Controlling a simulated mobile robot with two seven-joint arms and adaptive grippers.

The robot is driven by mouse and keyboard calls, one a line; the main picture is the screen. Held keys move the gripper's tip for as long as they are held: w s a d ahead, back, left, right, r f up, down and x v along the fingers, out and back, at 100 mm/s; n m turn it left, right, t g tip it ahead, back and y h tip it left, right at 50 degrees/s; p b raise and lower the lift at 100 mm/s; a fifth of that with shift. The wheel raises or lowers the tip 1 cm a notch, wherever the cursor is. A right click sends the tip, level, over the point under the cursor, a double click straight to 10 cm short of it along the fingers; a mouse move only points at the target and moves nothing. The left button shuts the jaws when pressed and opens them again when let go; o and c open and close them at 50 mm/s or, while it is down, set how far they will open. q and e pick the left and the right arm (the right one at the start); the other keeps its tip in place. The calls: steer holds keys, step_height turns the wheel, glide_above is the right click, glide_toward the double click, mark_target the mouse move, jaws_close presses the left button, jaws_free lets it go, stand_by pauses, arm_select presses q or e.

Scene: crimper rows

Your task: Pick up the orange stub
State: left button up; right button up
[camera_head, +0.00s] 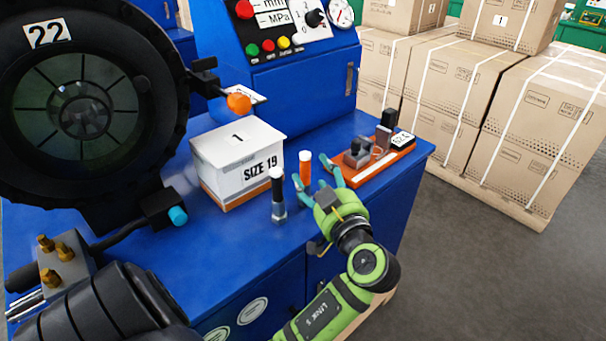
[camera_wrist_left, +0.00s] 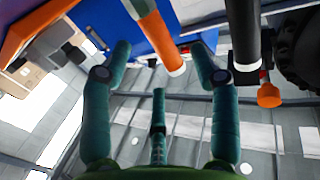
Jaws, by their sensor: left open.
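The orange stub (camera_head: 305,169) stands upright on the blue bench, with a pale band at its top end. In the left wrist view the orange stub (camera_wrist_left: 158,38) runs down between the fingertips, with a gap on each side. My left gripper (camera_head: 314,174) is open and its fingers reach around the stub's sides; I cannot see them touching it. The left gripper also shows in its wrist view (camera_wrist_left: 162,55). The stub's lower part is partly hidden by a finger in the head view. My right gripper is not in view.
A black stub with a metal foot (camera_head: 278,195) stands just left of the orange one. Behind are a white box marked SIZE 19 (camera_head: 238,160) and, to the right, an orange tray (camera_head: 372,172) with dark parts. The crimper (camera_head: 150,110) fills the left.

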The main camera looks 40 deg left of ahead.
mark_target(309, 169)
arm_select(q)
steer(key=p+x, duration=0.1)
steer(key=x, duration=0.2)
steer(key=shift+a, duration=0.4)
steer(key=shift+w+a, duration=0.2)
steer(key=shift+a, duration=0.1)
steer(key=shift+f, duration=0.1)
steer(key=shift+c, duration=0.8)
jaws_close()
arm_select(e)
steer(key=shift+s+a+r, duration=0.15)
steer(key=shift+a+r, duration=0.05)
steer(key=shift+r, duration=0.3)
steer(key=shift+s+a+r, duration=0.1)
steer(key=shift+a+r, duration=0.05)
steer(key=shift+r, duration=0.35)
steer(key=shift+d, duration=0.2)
